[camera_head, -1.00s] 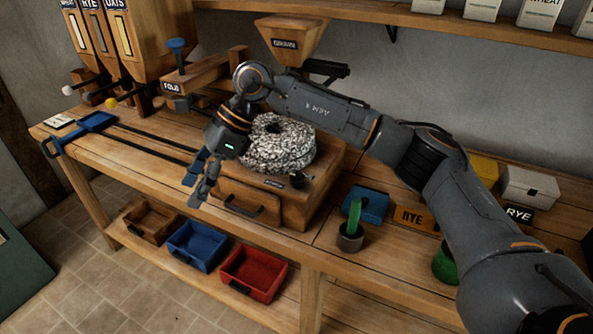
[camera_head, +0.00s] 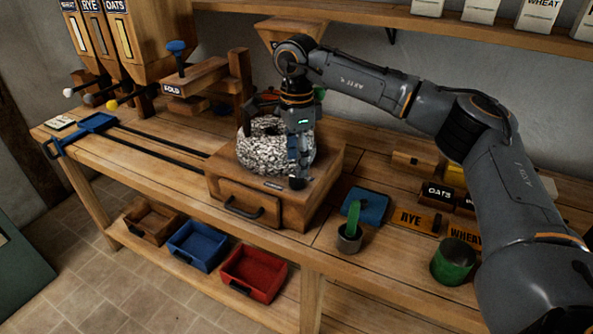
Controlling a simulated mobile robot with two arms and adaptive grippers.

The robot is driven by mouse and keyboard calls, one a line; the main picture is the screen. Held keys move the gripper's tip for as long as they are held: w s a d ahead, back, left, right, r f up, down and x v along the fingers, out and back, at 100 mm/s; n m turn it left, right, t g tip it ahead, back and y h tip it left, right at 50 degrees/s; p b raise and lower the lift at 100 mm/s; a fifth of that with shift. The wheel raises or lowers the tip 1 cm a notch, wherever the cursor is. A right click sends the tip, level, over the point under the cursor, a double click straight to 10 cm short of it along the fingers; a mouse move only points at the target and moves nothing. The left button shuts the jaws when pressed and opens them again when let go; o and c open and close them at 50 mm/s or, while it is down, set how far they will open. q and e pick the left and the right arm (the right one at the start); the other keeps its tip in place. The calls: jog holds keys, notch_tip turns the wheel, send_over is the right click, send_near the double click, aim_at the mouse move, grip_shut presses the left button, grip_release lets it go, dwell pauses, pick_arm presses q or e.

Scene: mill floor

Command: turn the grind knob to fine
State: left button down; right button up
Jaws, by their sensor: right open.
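The grind mill is a wooden box (camera_head: 291,207) on the bench with a speckled round millstone (camera_head: 260,152) on top. My left gripper is not in view.
A wooden press (camera_head: 194,78) stands left of the mill. A cup with a green tool (camera_head: 350,237), a blue cloth-like item (camera_head: 364,205), a green can (camera_head: 453,262) and label blocks are on the right. Blue (camera_head: 198,244) and red (camera_head: 254,273) bins sit below.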

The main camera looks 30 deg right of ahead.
aim_at(296, 182)
jog(key=shift+f, duration=2.25)
jog(key=shift+c, duration=0.2)
jog(key=c, duration=1.1)
